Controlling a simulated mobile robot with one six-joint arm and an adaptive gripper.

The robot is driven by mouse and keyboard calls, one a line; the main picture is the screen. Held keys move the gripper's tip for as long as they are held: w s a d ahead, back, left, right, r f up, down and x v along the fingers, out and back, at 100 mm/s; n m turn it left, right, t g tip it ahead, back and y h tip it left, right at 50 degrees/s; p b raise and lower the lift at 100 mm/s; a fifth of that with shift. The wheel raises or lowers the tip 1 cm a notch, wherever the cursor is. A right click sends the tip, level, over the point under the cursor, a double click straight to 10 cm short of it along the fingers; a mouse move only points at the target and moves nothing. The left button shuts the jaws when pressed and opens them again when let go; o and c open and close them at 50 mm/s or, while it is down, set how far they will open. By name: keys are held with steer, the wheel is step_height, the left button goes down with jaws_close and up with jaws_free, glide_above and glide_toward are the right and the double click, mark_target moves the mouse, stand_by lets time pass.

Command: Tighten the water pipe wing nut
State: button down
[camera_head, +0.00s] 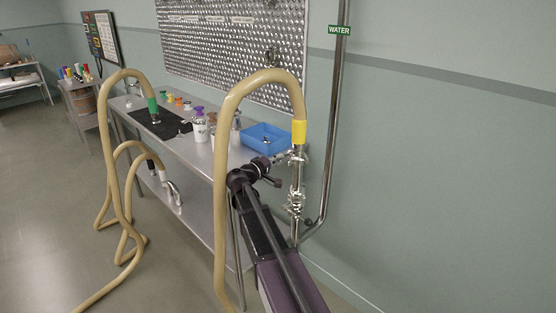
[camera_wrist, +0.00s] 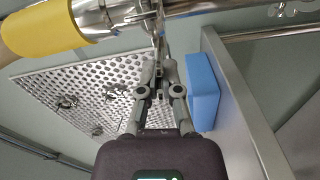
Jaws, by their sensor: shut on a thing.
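The water pipe (camera_head: 333,130) runs down the wall under a green WATER sign (camera_head: 339,30) and bends to a steel valve fitting (camera_head: 295,200). A beige hose (camera_head: 228,150) with a yellow band (camera_head: 299,132) joins the top of this fitting. The yellow band and the steel pipe joint with its clamp also show at the top of the wrist view (camera_wrist: 45,28). My gripper (camera_head: 284,157) reaches the clamp just below the yellow band. In the wrist view its fingers (camera_wrist: 159,65) are closed on the wing nut (camera_wrist: 159,38), which is mostly hidden by them.
A steel table (camera_head: 190,150) with a lower shelf stands along the wall, holding a blue tray (camera_head: 262,142), white bottles (camera_head: 199,128) and a black mat (camera_head: 155,122). A perforated panel (camera_head: 235,45) hangs above. Beige hoses loop at left.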

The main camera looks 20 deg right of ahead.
steer(key=c, duration=0.8)
jaws_free()
steer(key=shift+a, duration=0.1)
steer(key=shift+v, duration=5.95)
steer(key=shift+s+f, duration=0.1)
steer(key=shift+s, duration=0.05)
